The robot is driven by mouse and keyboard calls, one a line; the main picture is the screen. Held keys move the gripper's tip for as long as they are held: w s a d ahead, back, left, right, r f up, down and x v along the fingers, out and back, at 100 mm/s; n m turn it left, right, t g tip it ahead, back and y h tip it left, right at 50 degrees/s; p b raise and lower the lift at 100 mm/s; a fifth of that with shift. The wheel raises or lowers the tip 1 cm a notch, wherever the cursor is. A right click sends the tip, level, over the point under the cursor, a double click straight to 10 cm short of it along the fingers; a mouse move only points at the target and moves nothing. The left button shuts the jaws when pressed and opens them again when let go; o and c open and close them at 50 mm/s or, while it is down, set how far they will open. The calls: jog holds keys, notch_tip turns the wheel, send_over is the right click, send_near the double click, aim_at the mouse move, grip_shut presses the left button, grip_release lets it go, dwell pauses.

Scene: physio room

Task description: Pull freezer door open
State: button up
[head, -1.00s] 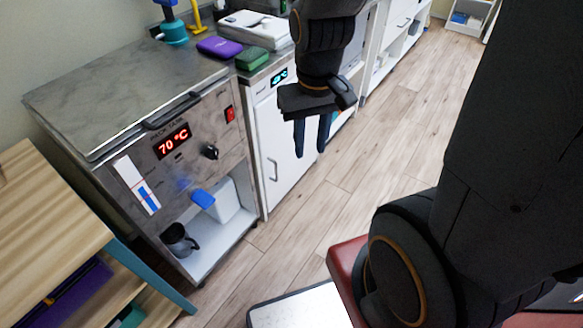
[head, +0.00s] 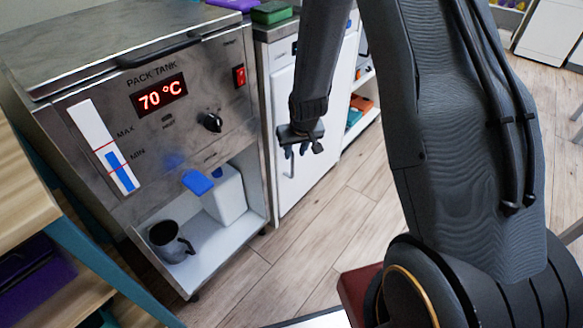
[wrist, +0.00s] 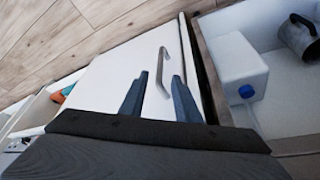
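The freezer door (head: 284,92) is a white upright panel beside the steel tank. It looks shut against its cabinet. Its metal bar handle (wrist: 160,74) shows in the wrist view, between and just beyond my two blue-grey fingers. My gripper (head: 296,153) is open and empty in front of the door; in the wrist view its fingers (wrist: 158,85) stand apart on either side of the handle's line. I cannot tell whether they touch the door. In the head view my gripper mostly hides the handle.
The steel pack tank (head: 85,75) reading 70 °C stands left of the freezer. Its lower shelf holds a dark jug (head: 167,240) and a white container (head: 226,195) with a blue cap. Wooden floor (head: 330,205) lies clear in front.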

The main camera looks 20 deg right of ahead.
aim_at(293, 159)
jog(key=b+x, duration=0.2)
jog(key=x, duration=0.6)
jog(key=shift+w, duration=0.1)
grip_shut()
